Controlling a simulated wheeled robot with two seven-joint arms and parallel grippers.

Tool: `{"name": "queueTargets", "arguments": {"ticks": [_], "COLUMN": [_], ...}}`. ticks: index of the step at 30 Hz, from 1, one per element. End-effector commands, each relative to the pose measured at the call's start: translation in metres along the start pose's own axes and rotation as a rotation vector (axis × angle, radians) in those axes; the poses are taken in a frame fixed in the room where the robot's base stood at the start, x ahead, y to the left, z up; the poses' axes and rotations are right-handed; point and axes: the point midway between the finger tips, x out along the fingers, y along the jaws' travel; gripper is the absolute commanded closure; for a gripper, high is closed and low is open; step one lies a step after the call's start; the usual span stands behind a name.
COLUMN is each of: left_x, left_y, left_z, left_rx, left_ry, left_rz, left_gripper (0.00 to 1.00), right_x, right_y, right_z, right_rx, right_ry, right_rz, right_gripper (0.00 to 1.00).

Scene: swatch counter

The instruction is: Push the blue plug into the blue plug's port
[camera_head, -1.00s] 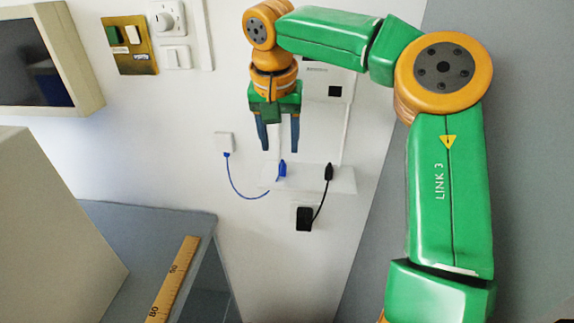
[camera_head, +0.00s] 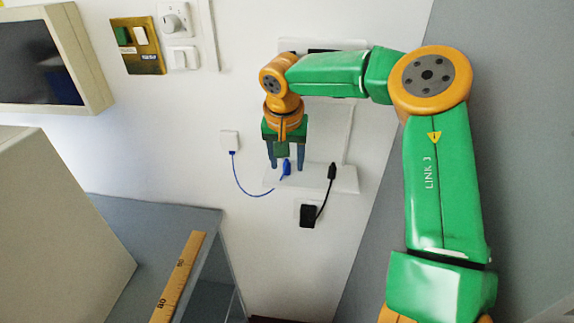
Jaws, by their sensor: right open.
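The blue plug (camera_head: 286,170) stands upright at the left part of a small white shelf (camera_head: 345,181) on the wall. Its blue cord (camera_head: 243,190) hangs in a loop from a white wall box (camera_head: 229,141) to the left. My right gripper (camera_head: 286,169) points down at the blue plug, with its two fingers apart. The plug shows between the fingertips or just in front of them; I cannot tell whether they touch it. I cannot make out which opening is the blue plug's port. My left gripper is not in view.
A black plug (camera_head: 332,172) stands on the shelf's right part, its cord running to a black block (camera_head: 308,215) below. A switch panel (camera_head: 137,46) and white switches are at upper left. A grey table with a wooden ruler (camera_head: 178,277) is at lower left.

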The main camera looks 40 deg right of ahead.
Motion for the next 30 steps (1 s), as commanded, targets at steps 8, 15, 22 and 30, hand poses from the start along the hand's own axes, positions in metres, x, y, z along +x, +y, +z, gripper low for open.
{"name": "queueTargets", "arguments": {"ticks": [8, 15, 22, 30], "left_x": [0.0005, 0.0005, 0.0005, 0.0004], "left_y": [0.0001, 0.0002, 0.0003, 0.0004], "left_z": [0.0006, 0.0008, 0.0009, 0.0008], "left_rx": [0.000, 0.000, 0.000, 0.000], "left_ry": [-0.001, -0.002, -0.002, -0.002], "left_rz": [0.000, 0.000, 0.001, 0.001], "left_gripper": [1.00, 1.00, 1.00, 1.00], "right_x": [0.0003, 0.0001, 0.0000, -0.0087], "right_y": [-0.0001, -0.0001, -0.0001, 0.0051], "right_z": [0.0001, 0.0000, 0.0000, -0.0023], "right_rx": [0.000, 0.000, 0.000, 0.000], "right_ry": [0.000, 0.000, 0.000, 0.001], "right_rz": [0.000, -0.001, -0.001, -0.001], "right_gripper": [0.44, 1.00, 1.00, 1.00]}}
